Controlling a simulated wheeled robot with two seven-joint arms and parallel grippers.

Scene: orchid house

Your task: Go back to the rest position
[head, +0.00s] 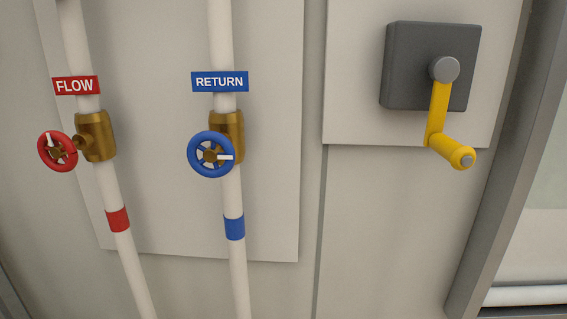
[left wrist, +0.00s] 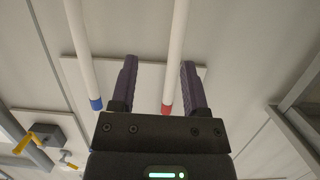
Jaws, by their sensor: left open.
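My left gripper (left wrist: 157,80) shows in the left wrist view, its two dark fingers apart and nothing held between them. The wall pipes show behind it, with the blue band (left wrist: 96,104) left of the fingers and the red band (left wrist: 167,109) close beside the right finger in the picture. I cannot tell how far the fingers are from the wall. Neither gripper is in the head view, and my right gripper is in no view.
The head view shows a red handwheel (head: 58,151) under a FLOW label (head: 76,86), a blue handwheel (head: 211,154) under a RETURN label (head: 220,82), and a yellow crank (head: 437,112) on a grey box (head: 405,66). A grey frame (head: 490,200) stands at the right.

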